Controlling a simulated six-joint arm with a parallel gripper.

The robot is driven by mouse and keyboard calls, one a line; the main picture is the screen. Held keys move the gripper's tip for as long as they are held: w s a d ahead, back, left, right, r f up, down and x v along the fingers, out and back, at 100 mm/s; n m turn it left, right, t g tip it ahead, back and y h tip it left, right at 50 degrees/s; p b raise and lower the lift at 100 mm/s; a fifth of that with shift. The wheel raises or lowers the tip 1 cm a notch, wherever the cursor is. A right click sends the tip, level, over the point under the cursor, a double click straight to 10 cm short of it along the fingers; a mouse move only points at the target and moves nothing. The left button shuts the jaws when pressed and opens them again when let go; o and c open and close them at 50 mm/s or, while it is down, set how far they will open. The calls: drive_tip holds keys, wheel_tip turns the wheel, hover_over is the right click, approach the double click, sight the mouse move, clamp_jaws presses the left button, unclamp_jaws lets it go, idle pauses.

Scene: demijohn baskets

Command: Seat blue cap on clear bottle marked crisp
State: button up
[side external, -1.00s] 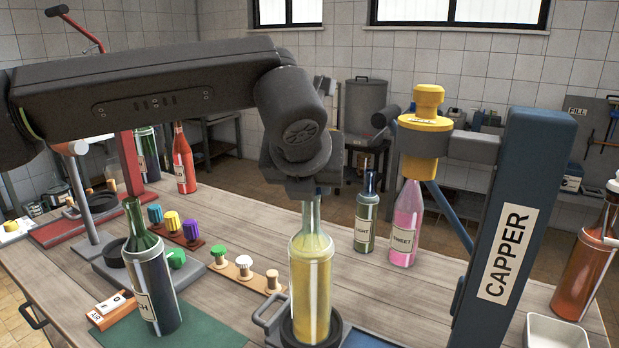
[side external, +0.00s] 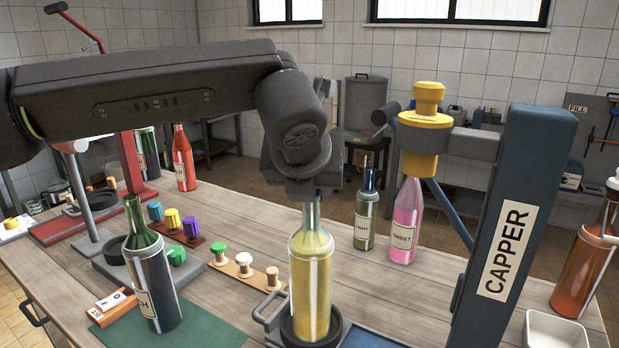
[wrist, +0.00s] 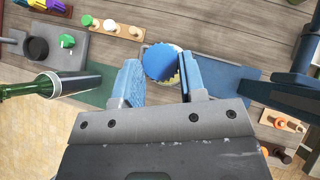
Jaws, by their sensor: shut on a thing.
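A clear bottle (side external: 311,278) with yellow liquid stands upright in a dark round holder (side external: 301,331). No label that I can read shows on it. My gripper (side external: 310,190) is right above its neck, pointing down, and hides the bottle's mouth in the side view. In the wrist view the blue cap (wrist: 160,61) shows as a round disc between the two blue fingers of my gripper (wrist: 160,72). The cap is over the bottle, with some yellow at its rim. I cannot tell whether the cap touches the mouth.
The blue capper post (side external: 510,230) with its yellow head stands right, over a pink bottle (side external: 404,225). A small green bottle (side external: 366,212) stands beside it. A dark green bottle (side external: 150,280) and racks of spare caps (side external: 244,270) are left.

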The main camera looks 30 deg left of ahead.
drive_tip(key=o, duration=1)
drive_tip(key=shift+c, duration=0.2)
drive_tip(key=v, duration=1.4)
